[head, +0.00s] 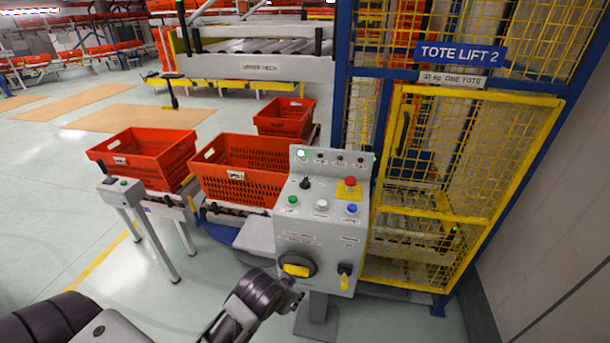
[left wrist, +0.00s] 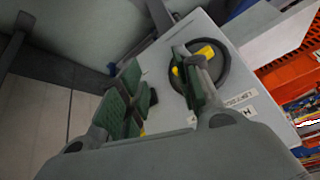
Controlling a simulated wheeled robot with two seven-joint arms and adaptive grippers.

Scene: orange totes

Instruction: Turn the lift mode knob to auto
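The grey control box (head: 317,236) stands on a post in front of the lift. Low on its face is a round black dial with a yellow handle (head: 297,270); lower right is a smaller black knob with a yellow lever (head: 344,280). A small black selector (head: 305,183) sits on the sloped top. Labels are too small to read, so I cannot tell which is the lift mode knob. My left gripper (head: 295,291) is just in front of the lower face. In the left wrist view it is open and empty (left wrist: 166,92), partly covering the dial (left wrist: 224,66). My right gripper is out of view.
Orange totes (head: 240,170) stand on the conveyor behind the box. A small grey pedestal (head: 122,195) is at left. The yellow mesh cage (head: 450,190) of Tote Lift 2 is behind at right.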

